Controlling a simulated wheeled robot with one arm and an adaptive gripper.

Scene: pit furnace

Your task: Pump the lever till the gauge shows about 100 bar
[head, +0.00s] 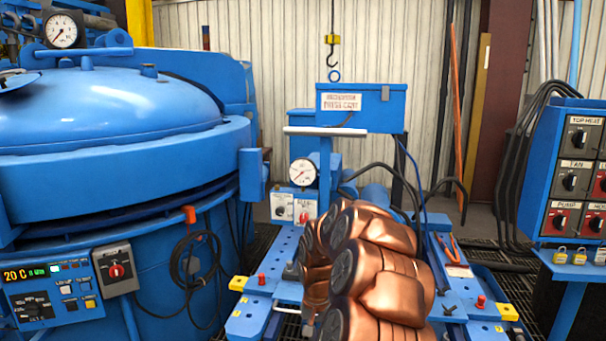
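A small round gauge (303,172) with a white face stands on the blue hydraulic press cart (250,322), in the middle of the head view. Its needle seems to point to the lower left, but the scale is too small to read. A pale horizontal bar (325,131) sits above and behind the gauge; it looks like the pump lever's handle, though I cannot be sure. My copper-coloured arm fills the foreground right of the gauge and hides part of the cart. I cannot make out my gripper's fingers, nor any contact with the lever.
A big blue furnace (110,110) with its own gauge (62,31) fills the left side. A blue labelled box (362,106) stands behind the cart, with a hook (332,61) hanging above. A switch panel (574,172) is at the right. Hoses and cables run around the cart.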

